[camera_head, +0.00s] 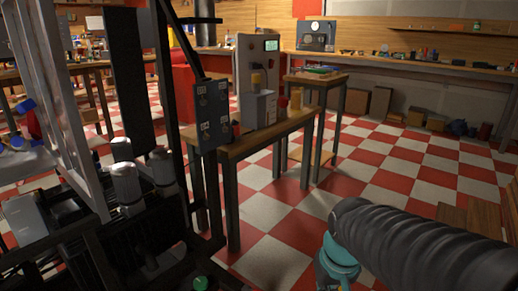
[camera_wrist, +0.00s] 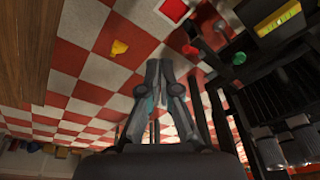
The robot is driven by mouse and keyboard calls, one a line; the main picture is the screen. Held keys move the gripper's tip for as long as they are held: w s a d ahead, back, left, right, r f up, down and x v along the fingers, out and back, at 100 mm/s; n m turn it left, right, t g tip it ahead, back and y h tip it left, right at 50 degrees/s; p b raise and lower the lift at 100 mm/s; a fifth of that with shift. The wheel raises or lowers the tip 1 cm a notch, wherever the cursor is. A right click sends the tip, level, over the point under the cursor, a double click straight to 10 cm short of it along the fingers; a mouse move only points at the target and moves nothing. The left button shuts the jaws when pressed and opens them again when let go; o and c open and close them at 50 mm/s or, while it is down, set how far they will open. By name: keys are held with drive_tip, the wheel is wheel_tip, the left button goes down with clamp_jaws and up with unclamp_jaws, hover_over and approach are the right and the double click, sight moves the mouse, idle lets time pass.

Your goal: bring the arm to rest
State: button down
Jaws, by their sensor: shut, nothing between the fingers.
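In the wrist view my gripper (camera_wrist: 161,64) has its two fingers side by side and shut, with nothing held. It hangs over the red and white checkered floor (camera_wrist: 85,65), clear of any surface. In the head view my arm (camera_head: 420,245) reaches in from the lower right as a black ribbed sleeve with a teal joint. The gripper itself does not show in the head view.
A dark machine frame (camera_head: 120,235) stands close at the left. A wooden table (camera_head: 262,140) with a grey device (camera_head: 250,75) is ahead. A long bench (camera_head: 410,62) runs along the back wall. A yellow object (camera_wrist: 119,47) shows in the wrist view. Floor at the middle right is mostly open.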

drive_tip(key=s+d+r+t+p, duration=0.2)
drive_tip(key=s+r+t, duration=0.1)
drive_tip(key=s+r, duration=0.3)
wheel_tip(320, 180, up, 3)
drive_tip(key=shift+s+d+f+m, duration=0.15)
drive_tip(key=shift+s+d+m, duration=0.05)
drive_tip(key=shift+s+m, duration=0.15)
idle(1.0)
